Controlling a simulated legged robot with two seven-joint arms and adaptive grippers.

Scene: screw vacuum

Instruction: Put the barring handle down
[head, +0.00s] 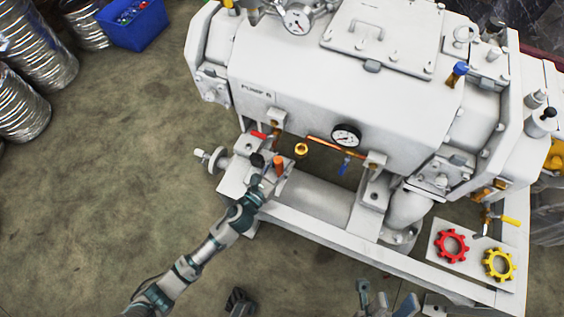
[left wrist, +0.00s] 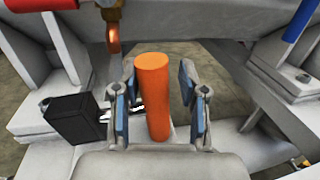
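The barring handle is an orange cylinder (head: 279,163) standing upright on the grey ledge at the front of the pump. It stands large in the middle of the left wrist view (left wrist: 153,95). My left gripper (head: 269,168) is at the handle. In the left wrist view its blue-padded fingers (left wrist: 158,105) are spread on both sides of the handle, with a visible gap on each side. The handle's lower end is partly hidden behind the gripper body. My right gripper (head: 385,300) is at the bottom edge, partly cut off, with its fingers apart and nothing seen between them.
The white pump (head: 310,70) fills the back, with a gauge (head: 346,135) and a copper pipe near the handle. A black box (left wrist: 72,118) sits left of the handle. Red (head: 452,246) and yellow (head: 499,265) gear-shaped rings lie at right.

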